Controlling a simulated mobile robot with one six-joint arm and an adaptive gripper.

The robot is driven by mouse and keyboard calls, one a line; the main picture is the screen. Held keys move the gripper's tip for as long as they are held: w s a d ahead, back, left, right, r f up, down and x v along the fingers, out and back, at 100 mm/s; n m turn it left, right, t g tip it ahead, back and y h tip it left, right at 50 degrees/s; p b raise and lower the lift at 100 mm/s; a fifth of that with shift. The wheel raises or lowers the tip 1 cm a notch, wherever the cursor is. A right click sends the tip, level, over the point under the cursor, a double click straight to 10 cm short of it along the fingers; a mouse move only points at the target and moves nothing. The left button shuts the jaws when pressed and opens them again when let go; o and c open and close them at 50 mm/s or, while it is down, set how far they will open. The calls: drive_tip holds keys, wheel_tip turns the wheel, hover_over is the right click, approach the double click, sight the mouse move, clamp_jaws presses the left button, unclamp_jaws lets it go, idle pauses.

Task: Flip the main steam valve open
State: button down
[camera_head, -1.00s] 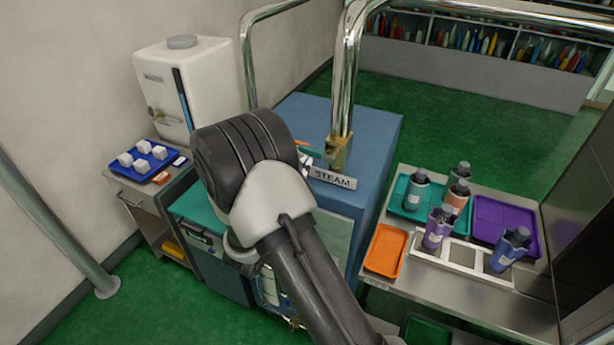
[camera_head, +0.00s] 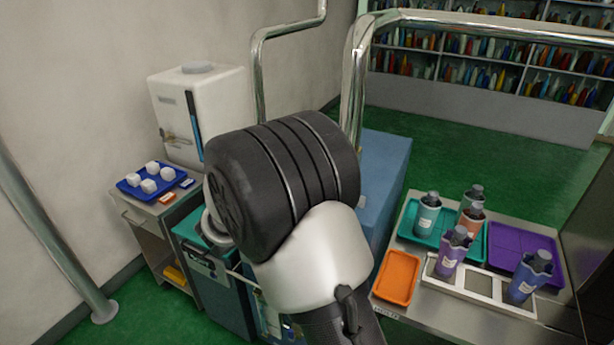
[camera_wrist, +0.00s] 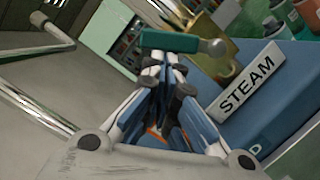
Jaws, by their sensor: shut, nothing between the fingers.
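My gripper (camera_wrist: 163,75) shows in the wrist view with its fingers shut and nothing held. Just beyond the fingertips lies a teal lever (camera_wrist: 168,42) with a rounded metal end, crossing the view sideways. It looks like the valve handle; whether the fingertips touch it I cannot tell. The brass valve body (camera_wrist: 222,58) shows behind and to the right of it. A "STEAM" plate (camera_wrist: 248,82) sits to the right on the blue housing (camera_wrist: 285,95).
Chrome pipes (camera_head: 354,90) rise from the blue housing (camera_head: 390,165). At right, a steel table (camera_head: 445,323) carries trays and several bottles. Green floor is open behind.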

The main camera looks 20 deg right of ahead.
drive_tip(key=shift+s+d+r+m+b, duration=0.4)
drive_tip(key=shift+s+r+b, duration=0.1)
drive_tip(key=shift+r, duration=0.2)
drive_tip(key=shift+s+d+r+m+b, duration=0.25)
drive_tip(key=shift+s+r+m+b, duration=0.15)
drive_tip(key=shift+r, duration=0.35)
